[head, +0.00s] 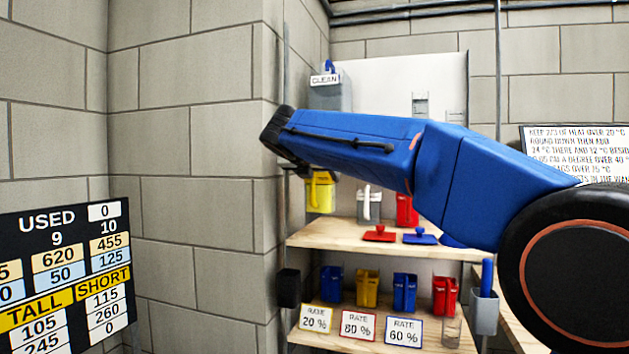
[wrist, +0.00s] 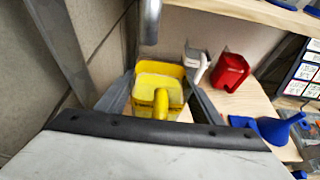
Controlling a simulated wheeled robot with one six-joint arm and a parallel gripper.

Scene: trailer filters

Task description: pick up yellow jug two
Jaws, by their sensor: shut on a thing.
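A yellow jug (head: 320,193) is upright at the left end of the upper wooden shelf (head: 340,239) in the head view. In the wrist view the same jug (wrist: 160,78) shows from above, with its open top and yellow handle towards me. My gripper (wrist: 160,100) has one grey finger on each side of the jug and is shut on it. In the head view my gripper (head: 302,172) is partly hidden by my blue arm. I cannot tell if the jug's base touches the shelf. Another yellow jug (head: 366,287) stands on the lower shelf.
A white-grey jug (head: 368,207) and a red jug (head: 406,211) stand to the right. The block wall (head: 225,220) is close on the left. A grey container marked CLEAN (head: 331,95) is above.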

